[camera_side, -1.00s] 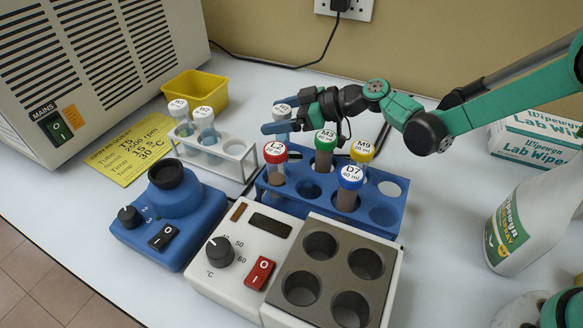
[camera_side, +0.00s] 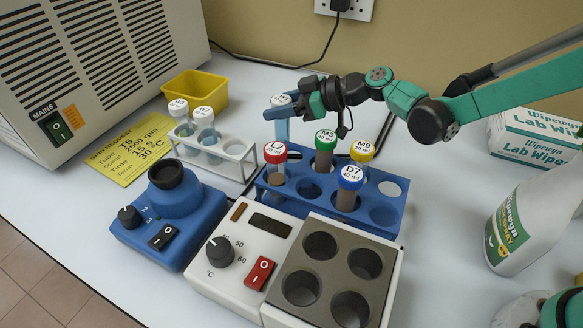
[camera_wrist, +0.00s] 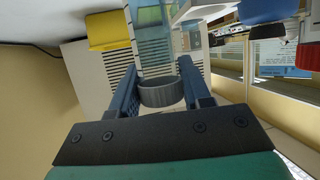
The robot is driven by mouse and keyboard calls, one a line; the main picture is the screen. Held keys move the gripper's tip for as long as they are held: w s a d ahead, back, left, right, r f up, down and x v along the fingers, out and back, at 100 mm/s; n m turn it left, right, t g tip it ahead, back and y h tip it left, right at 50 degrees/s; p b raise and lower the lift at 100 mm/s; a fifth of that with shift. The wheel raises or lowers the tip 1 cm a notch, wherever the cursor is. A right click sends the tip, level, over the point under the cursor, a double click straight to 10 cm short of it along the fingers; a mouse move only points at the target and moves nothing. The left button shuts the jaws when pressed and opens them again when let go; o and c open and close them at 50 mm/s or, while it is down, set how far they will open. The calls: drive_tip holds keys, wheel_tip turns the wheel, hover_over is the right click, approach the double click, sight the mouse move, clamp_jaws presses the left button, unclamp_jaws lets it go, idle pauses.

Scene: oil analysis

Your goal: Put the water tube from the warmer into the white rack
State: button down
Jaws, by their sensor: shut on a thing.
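My gripper (camera_side: 281,108) is shut on a clear tube (camera_side: 282,132) with a pale cap, hanging upright behind the blue rack. In the wrist view the tube's grey cap (camera_wrist: 161,93) sits between the two fingers (camera_wrist: 160,92). The cap's label is too small to read. The white rack (camera_side: 236,149) stands left of my gripper. It holds two pale-capped tubes (camera_side: 205,124) (camera_side: 180,112) at its left end, and its right end has free holes. The warmer (camera_side: 234,254) is the white box with a dial, a red switch and a grey block whose wells look empty.
The blue rack (camera_side: 397,208) holds tubes with red, green, yellow and blue caps, below and right of my gripper. A blue mixer (camera_side: 150,222) stands before the white rack. A yellow tub (camera_side: 195,88) is behind it. A spray bottle (camera_side: 520,220) stands at right.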

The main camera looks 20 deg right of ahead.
wheel_tip(320, 180, up, 17)
drive_tip(key=r+n+g+y, duration=0.2)
drive_tip(key=n+g, duration=0.2)
drive_tip(key=g, duration=0.1)
hover_over(213, 151)
drive_tip(key=d, duration=0.4)
wheel_tip(213, 151, down, 20)
drive_tip(key=shift+a+n, duration=0.15)
drive_tip(key=shift+n, duration=0.15)
drive_tip(key=shift+s+f, duration=0.1)
drive_tip(key=shift+f, duration=0.05)
drive_tip(key=shift+c, duration=2)
unclamp_jaws()
